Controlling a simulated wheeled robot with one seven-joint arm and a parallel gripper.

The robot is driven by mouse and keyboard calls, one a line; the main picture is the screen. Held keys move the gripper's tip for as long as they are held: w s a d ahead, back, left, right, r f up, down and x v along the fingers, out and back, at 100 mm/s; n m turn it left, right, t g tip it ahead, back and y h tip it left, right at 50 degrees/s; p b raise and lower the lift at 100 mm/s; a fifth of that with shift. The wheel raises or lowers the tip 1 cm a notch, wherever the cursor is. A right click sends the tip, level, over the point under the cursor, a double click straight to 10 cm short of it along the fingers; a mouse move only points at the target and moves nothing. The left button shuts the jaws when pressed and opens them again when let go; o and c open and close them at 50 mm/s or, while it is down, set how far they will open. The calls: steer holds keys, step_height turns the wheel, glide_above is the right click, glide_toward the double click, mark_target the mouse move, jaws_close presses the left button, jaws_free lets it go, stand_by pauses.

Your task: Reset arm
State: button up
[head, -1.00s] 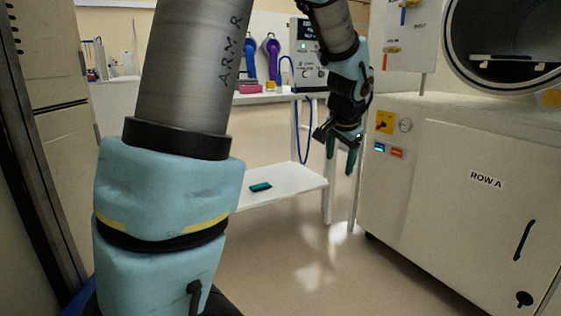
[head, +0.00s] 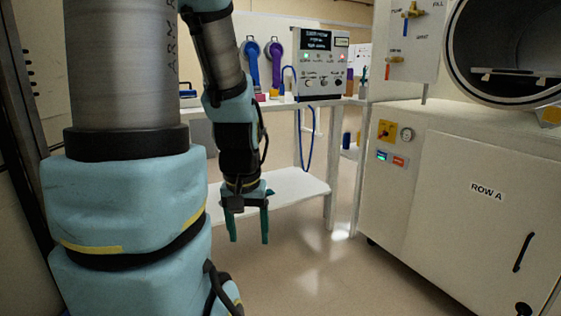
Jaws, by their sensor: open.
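My gripper (head: 249,238) hangs from my arm left of the picture's middle in the head view, pointing down. Its two green fingers are apart and nothing is between them. It shows in front of the low white shelf (head: 300,190), above the floor. My arm bends down from the top, with its upper links large on the left side.
A control box (head: 320,62), a blue hose (head: 307,150) and blue and purple scoop-like items (head: 264,65) are behind. The floor (head: 320,270) between is clear.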

step_height(320, 180, up, 24)
steer(key=p, duration=2.2)
steer(key=shift+f, duration=0.2)
